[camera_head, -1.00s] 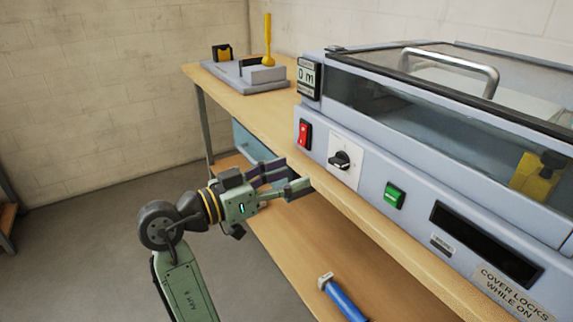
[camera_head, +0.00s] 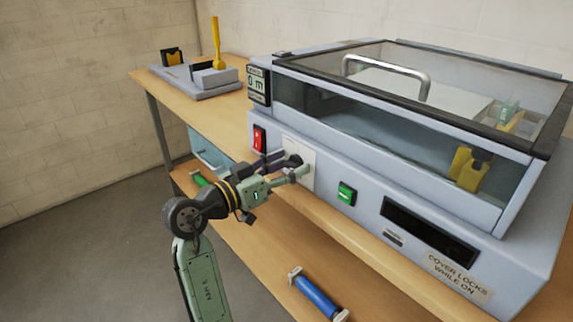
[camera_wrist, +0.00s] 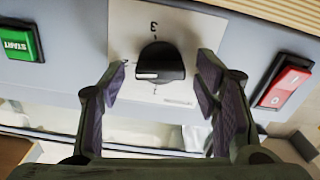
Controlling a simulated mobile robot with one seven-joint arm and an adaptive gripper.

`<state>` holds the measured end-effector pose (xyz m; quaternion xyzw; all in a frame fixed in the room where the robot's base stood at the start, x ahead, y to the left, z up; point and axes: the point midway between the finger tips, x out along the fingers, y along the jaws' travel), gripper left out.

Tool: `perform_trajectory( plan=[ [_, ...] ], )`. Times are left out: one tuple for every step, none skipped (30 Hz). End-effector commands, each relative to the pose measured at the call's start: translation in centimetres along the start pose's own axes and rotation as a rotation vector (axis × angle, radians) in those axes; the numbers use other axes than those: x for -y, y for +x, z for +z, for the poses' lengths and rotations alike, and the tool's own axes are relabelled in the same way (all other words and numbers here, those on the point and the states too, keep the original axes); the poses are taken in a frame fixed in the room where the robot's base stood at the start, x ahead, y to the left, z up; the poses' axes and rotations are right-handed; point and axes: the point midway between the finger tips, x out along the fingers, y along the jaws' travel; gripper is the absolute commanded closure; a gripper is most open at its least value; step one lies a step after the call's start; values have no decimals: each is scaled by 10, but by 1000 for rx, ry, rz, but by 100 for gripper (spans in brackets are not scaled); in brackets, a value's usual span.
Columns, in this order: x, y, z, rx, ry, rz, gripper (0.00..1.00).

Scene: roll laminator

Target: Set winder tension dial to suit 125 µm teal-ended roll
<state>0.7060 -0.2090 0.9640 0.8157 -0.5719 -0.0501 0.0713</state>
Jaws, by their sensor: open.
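The tension dial is a black knob (camera_wrist: 161,62) on a white plate (camera_wrist: 190,30) on the laminator's front. In the wrist view it appears upside down, with a "3" above the knob and small marks below. A white line shows on the knob's lower left. My gripper (camera_wrist: 163,76) is open, its purple-padded fingers on either side of the knob with gaps visible. In the head view my gripper (camera_head: 290,166) is at the dial plate and partly hides the knob. A blue roll (camera_head: 318,296) with pale ends lies on the lower shelf. I cannot pick out the teal-ended roll surely.
A red rocker switch (camera_head: 259,139) and a green START button (camera_head: 347,193) flank the dial. The clear cover (camera_head: 450,75) is down, with a yellow part (camera_head: 466,168) inside. A counter (camera_head: 258,85) reads 0 m. An open drawer (camera_head: 208,152) is left of my gripper.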

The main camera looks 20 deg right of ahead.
Motion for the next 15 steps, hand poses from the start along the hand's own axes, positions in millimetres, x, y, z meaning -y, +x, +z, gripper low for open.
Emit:
perform_trajectory(
  plan=[
    [0,0,0,0,0,0,43],
    [0,0,0,0,0,0,43],
    [0,0,0,0,0,0,44],
    [0,0,0,0,0,0,46],
    [0,0,0,0,0,0,48],
    [0,0,0,0,0,0,51],
    [0,0,0,0,0,0,53],
    [0,0,0,0,0,0,55],
    [0,0,0,0,0,0,57],
    [0,0,0,0,0,0,59],
    [0,0,0,0,0,0,61],
    [0,0,0,0,0,0,64],
    [0,0,0,0,0,0,66],
    [0,0,0,0,0,0,68],
    [0,-1,0,0,0,0,71]
  ],
)
